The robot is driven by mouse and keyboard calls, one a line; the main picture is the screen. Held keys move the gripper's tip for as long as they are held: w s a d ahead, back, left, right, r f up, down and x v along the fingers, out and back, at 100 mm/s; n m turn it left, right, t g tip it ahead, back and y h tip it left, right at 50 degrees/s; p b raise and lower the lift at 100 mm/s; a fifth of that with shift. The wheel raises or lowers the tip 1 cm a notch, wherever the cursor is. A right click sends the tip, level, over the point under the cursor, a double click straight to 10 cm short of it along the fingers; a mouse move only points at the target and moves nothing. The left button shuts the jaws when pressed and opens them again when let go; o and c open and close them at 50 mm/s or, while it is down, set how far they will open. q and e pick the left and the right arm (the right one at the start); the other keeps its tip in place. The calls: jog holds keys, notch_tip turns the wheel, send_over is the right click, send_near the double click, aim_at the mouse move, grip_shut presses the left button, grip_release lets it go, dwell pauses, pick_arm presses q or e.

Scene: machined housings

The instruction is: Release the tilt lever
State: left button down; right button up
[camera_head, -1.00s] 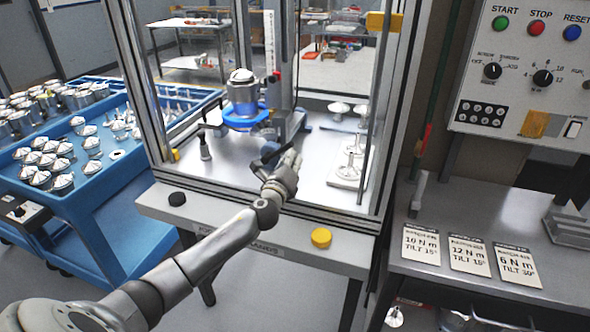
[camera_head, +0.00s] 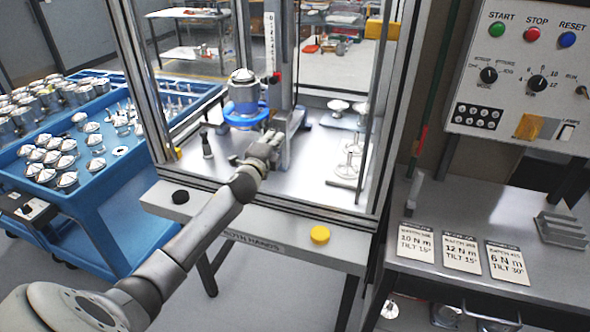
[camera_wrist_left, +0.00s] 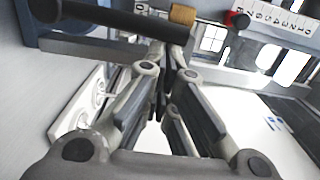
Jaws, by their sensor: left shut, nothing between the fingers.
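A metal housing (camera_head: 243,93) with a pale domed top sits in the blue ring of the fixture (camera_head: 246,120) inside the framed station. My left gripper (camera_head: 262,148) is in the station, just in front of and below the ring. Its fingers are shut with nothing between them; they also show in the left wrist view (camera_wrist_left: 168,72). There, a dark bar (camera_wrist_left: 110,18) with a tan end crosses above the fingertips, apparently a lever; I cannot tell if they touch it. In the head view the arm hides that spot. My right gripper is not in view.
Station posts frame the opening on both sides. A black button (camera_head: 180,197) and a yellow button (camera_head: 320,234) are on the front ledge. Metal parts (camera_head: 350,165) stand at the station's right. A blue cart (camera_head: 95,190) holds many housings. Torque cards (camera_head: 462,253) lie right.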

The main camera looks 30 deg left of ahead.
pick_arm(q)
jog(key=shift+s+a+n, duration=0.1)
jog(key=shift+a+n, duration=0.25)
jog(key=shift+n, duration=0.05)
jog(key=shift+s, duration=0.1)
dwell(0.4)
